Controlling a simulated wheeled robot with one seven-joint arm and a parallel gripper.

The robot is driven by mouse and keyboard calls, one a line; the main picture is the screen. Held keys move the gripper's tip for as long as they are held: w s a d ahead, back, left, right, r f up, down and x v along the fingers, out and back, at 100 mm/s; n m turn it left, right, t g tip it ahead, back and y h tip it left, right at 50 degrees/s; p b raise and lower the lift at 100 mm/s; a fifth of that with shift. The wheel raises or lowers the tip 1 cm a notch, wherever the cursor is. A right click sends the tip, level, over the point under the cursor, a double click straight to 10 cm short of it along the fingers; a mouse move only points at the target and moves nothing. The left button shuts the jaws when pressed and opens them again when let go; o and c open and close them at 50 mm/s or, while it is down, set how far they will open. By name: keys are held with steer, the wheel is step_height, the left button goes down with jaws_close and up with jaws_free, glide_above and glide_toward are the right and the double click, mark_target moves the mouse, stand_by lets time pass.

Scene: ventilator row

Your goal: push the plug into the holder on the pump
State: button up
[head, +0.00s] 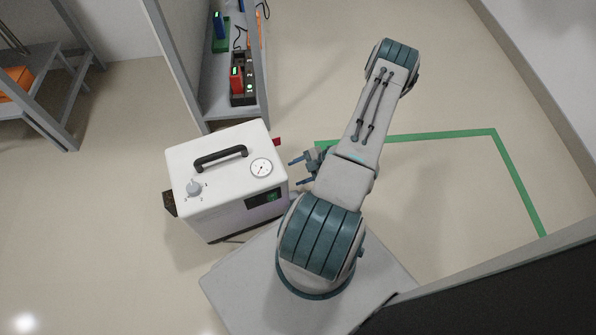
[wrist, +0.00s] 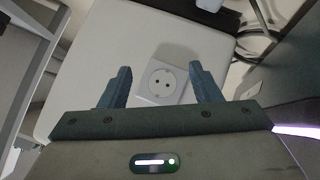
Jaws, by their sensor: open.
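The pump (head: 225,165) is a white box with a black handle, a gauge, a knob and a small green display, standing on the left of my arm. My gripper (head: 295,172) is at the pump's right side, its two blue fingers apart with nothing between them. In the wrist view my gripper (wrist: 160,70) faces a pale panel, seemingly the pump's side (wrist: 90,85). A square white socket plate (wrist: 163,84) with a round recess and two holes shows between the fingers. I cannot make out the plug for certain in either view.
A grey shelf rack (head: 208,115) with a red-and-black charger unit (head: 243,82) stands behind the pump. A small red part (head: 277,142) sticks out at the pump's back right. Dark cables (wrist: 255,35) run at the wrist view's upper right. Floor at right is clear, with green tape (head: 440,136).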

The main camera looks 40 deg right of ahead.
steer(key=p+v, duration=0.4)
steer(key=v, duration=0.9)
steer(key=shift+s+d+r, duration=0.2)
steer(key=shift+d+r, duration=0.05)
steer(key=shift+d, duration=0.05)
